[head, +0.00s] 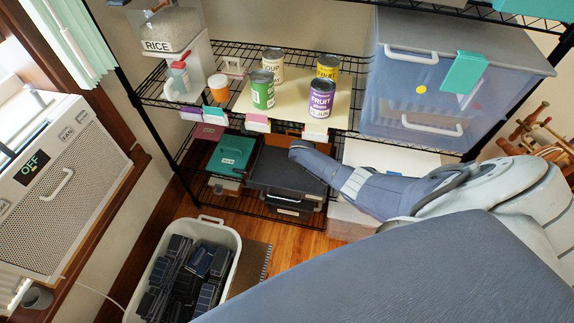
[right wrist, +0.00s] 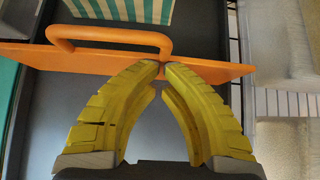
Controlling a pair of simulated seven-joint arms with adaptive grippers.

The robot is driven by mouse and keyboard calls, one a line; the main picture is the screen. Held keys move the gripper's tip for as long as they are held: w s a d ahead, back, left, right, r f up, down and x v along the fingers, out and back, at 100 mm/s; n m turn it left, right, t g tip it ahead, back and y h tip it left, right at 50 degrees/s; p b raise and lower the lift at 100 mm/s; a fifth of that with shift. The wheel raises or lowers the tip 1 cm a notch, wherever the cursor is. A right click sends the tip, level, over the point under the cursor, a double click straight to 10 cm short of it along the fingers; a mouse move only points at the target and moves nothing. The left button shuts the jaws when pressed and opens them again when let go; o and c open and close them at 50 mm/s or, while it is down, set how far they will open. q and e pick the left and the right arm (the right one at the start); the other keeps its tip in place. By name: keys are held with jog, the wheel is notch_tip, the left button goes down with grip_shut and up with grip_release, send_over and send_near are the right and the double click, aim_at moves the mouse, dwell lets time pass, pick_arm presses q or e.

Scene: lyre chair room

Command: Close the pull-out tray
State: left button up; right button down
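The dark grey pull-out tray (head: 285,180) is on the lower level of the black wire rack in the head view, partly covered by my right arm. Its dark surface also shows in the right wrist view (right wrist: 150,105). An orange panel with a loop handle (right wrist: 105,38) crosses that view; a bit of orange shows at the tray's back in the head view. My right gripper (right wrist: 161,68) has its yellow fingertips together at the orange panel, with nothing visible between them. Whether they touch the panel is unclear. My left gripper is out of view.
A teal box (head: 231,155) stands left of the tray and a white-topped bin (head: 390,155) right of it. Several cans stand on the shelf above. A white basket of dark items (head: 233,240) sits on the floor in front, left. A green-striped item (right wrist: 120,8) lies beyond the panel.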

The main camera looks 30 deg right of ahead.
jog(key=shift+w+d, duration=0.25)
jog(key=shift+d, duration=0.05)
dwell(0.4)
jog(key=shift+s+a, duration=0.3)
jog(key=shift+a, duration=0.15)
jog(key=s+a, duration=0.2)
jog(key=shift+s+a, duration=0.1)
jog(key=shift+s, duration=0.2)
jog(key=v, duration=0.9)
jog(key=shift+a+r, duration=0.2)
jog(key=shift+r, duration=0.1)
